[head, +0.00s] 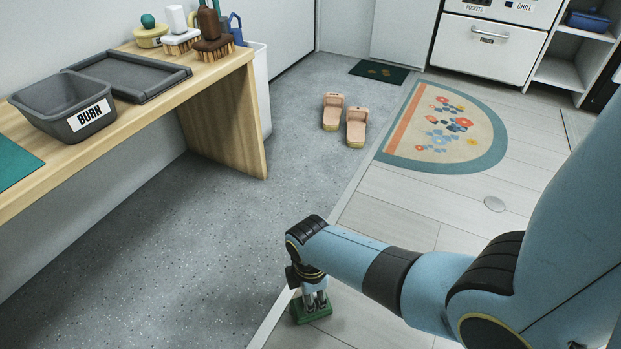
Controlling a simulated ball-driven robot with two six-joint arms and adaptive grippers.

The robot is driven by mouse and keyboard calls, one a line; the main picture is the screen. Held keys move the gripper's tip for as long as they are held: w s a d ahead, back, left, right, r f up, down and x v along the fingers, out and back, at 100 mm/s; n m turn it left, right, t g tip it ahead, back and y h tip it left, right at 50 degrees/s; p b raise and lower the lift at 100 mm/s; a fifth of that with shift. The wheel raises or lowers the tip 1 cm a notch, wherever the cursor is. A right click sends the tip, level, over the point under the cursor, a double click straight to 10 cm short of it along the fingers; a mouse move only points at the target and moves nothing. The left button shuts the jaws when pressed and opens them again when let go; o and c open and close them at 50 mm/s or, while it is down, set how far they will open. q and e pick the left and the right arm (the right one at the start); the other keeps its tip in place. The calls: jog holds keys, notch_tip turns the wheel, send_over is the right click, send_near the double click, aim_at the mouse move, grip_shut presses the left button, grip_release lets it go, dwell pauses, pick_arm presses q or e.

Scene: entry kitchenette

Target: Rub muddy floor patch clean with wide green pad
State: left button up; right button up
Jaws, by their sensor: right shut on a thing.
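My right gripper (315,297) points down at the bottom centre, shut on a green pad (301,316). The pad is low over the pale plank floor (375,322), beside the light strip that borders the grey speckled floor. It looks to be at floor level, but I cannot tell for sure that it touches. I make out no clear muddy patch on the floor; any mud under the pad or behind my arm is hidden. My left gripper is not in view.
A wooden bench (226,115) at left holds a grey BURN bin (50,117), a dark tray (150,69) and brushes (213,46). Pink slippers (356,127), a flowered rug (490,157) and a dark green mat (402,77) with brown marks lie farther back.

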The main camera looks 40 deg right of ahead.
jog(key=shift+f+b, duration=0.35)
jog(key=shift+f, duration=0.2)
jog(key=shift+d+r, duration=0.1)
jog(key=shift+w+d+p, duration=0.2)
jog(key=shift+d+p, duration=0.1)
jog(key=shift+d, duration=0.05)
jog(key=shift+s+a, duration=0.1)
jog(key=shift+a, duration=0.05)
jog(key=shift+s+a, duration=0.3)
jog(key=shift+a, duration=0.45)
jog(key=shift+d, duration=0.1)
